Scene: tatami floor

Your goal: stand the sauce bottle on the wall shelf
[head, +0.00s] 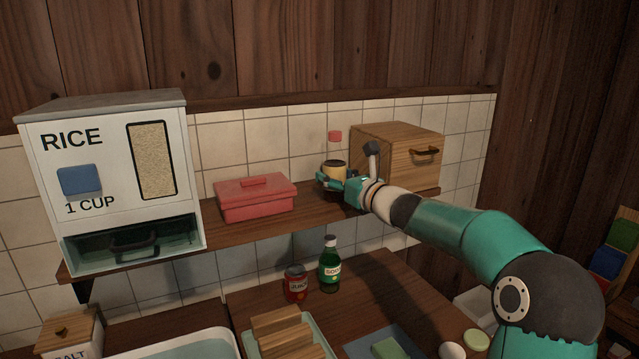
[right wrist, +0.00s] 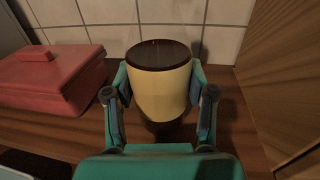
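The sauce bottle (head: 335,169) has a cream-yellow label band and a dark top surface. It is upright at the wall shelf (head: 235,232), between the red box and the wooden box. A small red piece, perhaps its cap, shows above it against the tiles. My right gripper (head: 343,184) is around the bottle, a finger on each side. In the right wrist view the fingers (right wrist: 160,98) lie against the sides of the bottle (right wrist: 163,90). Its base is partly hidden, so I cannot tell whether it touches the shelf. My left gripper is out of view.
A red lidded box (head: 255,200) stands left of the bottle, a wooden drawer box (head: 405,155) close on the right. A rice dispenser (head: 105,180) fills the shelf's left end. Below, a green soda bottle (head: 330,265) and a juice jar (head: 295,284) stand on the counter.

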